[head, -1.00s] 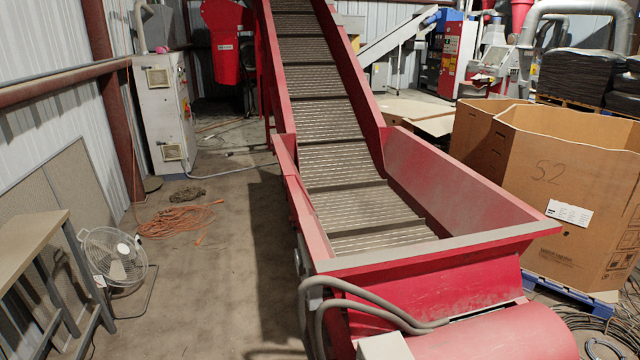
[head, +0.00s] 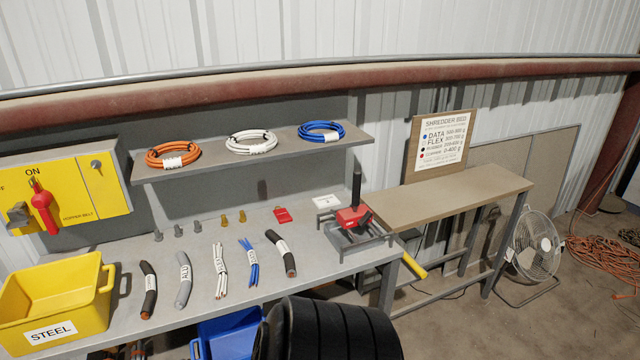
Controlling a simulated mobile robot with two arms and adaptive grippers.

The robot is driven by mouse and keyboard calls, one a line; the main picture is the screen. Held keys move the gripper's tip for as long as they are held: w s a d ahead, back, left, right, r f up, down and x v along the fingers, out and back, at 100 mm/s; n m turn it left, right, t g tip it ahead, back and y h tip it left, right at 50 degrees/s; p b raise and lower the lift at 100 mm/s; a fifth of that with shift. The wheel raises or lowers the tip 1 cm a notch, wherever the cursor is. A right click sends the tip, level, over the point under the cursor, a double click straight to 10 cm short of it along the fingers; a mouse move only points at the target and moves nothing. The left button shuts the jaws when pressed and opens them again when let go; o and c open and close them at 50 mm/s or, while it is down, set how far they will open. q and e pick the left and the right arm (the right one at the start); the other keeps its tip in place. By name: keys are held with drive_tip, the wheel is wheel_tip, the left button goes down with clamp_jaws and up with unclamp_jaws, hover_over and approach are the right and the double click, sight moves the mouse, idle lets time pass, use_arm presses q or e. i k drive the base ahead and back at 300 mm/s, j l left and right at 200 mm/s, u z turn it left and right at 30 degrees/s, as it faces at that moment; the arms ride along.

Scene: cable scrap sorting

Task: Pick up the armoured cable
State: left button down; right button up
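A row of short cable pieces lies on the grey workbench (head: 190,318). From left to right they are a black labelled piece (head: 149,303), a grey piece (head: 183,293), a white bundle (head: 219,258), a blue bundle (head: 254,276) and a thicker black piece (head: 288,264). The labels are too small to read surely, so I cannot tell which one is the armoured cable; the two black pieces look most like it. Neither of my grippers shows in the head view.
A yellow STEEL bin (head: 90,278) stands at the bench's left end. A red tool (head: 352,216) stands at its right end. A blue bin (head: 228,335) is below the front edge. A large black ribbed shape (head: 330,328) covers the bottom middle. A shelf (head: 215,160) holds cable coils.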

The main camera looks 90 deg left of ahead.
sight(290, 268)
drive_tip(key=u, duration=3.05)
